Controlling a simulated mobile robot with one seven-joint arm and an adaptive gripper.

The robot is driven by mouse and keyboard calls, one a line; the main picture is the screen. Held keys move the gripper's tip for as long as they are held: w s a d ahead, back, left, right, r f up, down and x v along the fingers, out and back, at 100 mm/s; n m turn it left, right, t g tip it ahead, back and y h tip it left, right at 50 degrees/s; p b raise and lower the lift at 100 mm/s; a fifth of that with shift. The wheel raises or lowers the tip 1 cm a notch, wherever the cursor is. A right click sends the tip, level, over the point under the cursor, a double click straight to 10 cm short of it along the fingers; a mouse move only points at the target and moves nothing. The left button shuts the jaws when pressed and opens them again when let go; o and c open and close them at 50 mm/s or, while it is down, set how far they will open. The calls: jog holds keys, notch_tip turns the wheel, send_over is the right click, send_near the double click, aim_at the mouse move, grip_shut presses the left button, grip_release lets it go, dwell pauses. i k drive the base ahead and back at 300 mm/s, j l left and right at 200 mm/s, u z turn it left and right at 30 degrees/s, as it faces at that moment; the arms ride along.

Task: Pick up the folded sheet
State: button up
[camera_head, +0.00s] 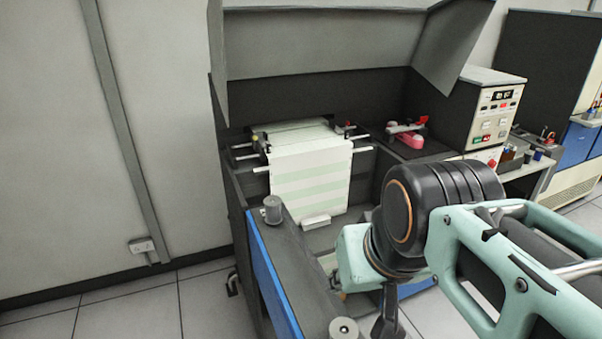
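A sheet of white paper with pale green bands (312,178) hangs down the front of the printer mechanism inside the dark cabinet. A small white block-like piece (316,222) lies at its lower end; I cannot tell whether this is the folded sheet. My arm reaches in from the right. Part of my gripper (388,318) shows as a dark piece at the bottom edge, below and to the right of the paper and apart from it. Its fingertips are not clearly seen, and my arm hides part of the cabinet's inside.
The cabinet's raised hood (325,45) overhangs the paper. A blue-edged side panel (273,275) with a grey knob (272,209) stands at the front left. A pink-red part (407,138) and a control box (494,115) are to the right. The floor at left is clear.

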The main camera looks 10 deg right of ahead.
aim_at(319, 221)
jog(key=z, duration=0.15)
jog(key=l+u, duration=0.3)
jog(key=u, duration=0.15)
jog(key=i+l+u, duration=0.1)
jog(key=l+u, duration=1.3)
jog(key=l, duration=1)
jog(key=l+u, duration=0.3)
jog(key=k+l+u, duration=0.1)
jog(key=l+u, duration=0.2)
jog(key=i+l+u, duration=0.1)
jog(key=l+u, duration=0.25)
jog(key=l, duration=0.45)
